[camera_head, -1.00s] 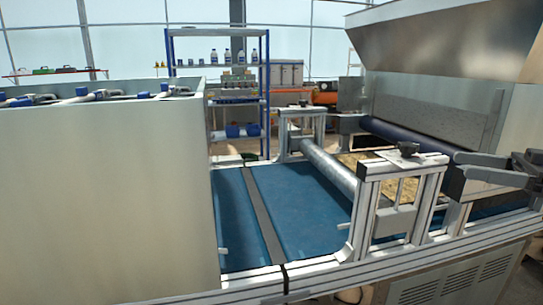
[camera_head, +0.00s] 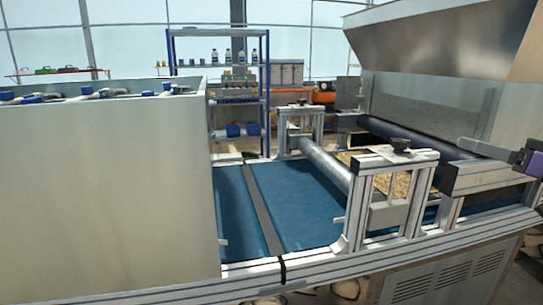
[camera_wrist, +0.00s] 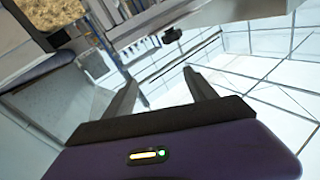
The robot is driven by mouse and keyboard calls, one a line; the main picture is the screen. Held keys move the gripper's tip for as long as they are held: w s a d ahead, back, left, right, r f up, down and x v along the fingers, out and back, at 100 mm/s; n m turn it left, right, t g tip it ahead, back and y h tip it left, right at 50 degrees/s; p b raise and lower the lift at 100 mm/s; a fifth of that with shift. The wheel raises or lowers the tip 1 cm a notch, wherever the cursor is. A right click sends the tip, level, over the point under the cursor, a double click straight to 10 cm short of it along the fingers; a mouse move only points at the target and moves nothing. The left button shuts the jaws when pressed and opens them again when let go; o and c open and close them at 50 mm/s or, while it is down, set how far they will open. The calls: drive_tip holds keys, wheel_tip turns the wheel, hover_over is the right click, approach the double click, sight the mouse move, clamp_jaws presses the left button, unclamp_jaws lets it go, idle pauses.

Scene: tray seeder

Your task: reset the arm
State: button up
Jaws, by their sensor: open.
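My gripper (camera_head: 486,150) is at the right edge of the head view, above the right part of the seeder line and partly cut off by the frame. Its purple body and a grey finger show there. In the wrist view my gripper (camera_wrist: 160,77) has its two dark fingers spread wide apart with nothing between them. The purple housing with a lit indicator fills the bottom of that view.
The seeder's blue conveyor belt (camera_head: 300,220) runs through the middle. A tall pale box (camera_head: 100,190) stands left. A blue shelf (camera_head: 265,100) is behind.

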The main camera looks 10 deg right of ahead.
wheel_tip(320, 180, down, 18)
drive_tip(key=s+m+t+h+p, duration=0.1)
drive_tip(key=m+h+p, duration=0.2)
drive_tip(key=m+h, duration=0.8)
drive_tip(key=s+a+f+h, duration=0.3)
drive_tip(key=s+a+f, duration=0.3)
drive_tip(key=s+a+n+g+y+p, duration=0.1)
drive_tip(key=s+a+n+y+p, duration=0.2)
drive_tip(key=s+a, duration=1.2)
drive_tip(key=s+a+r+n+g+y+p, duration=0.1)
drive_tip(key=s+a+n+p, duration=0.4)
drive_tip(key=s+a, duration=1)
drive_tip(key=s+g+y, duration=0.1)
drive_tip(key=s, duration=0.5)
drive_tip(key=shift+s+y, duration=0.25)
drive_tip(key=shift+y, duration=0.15)
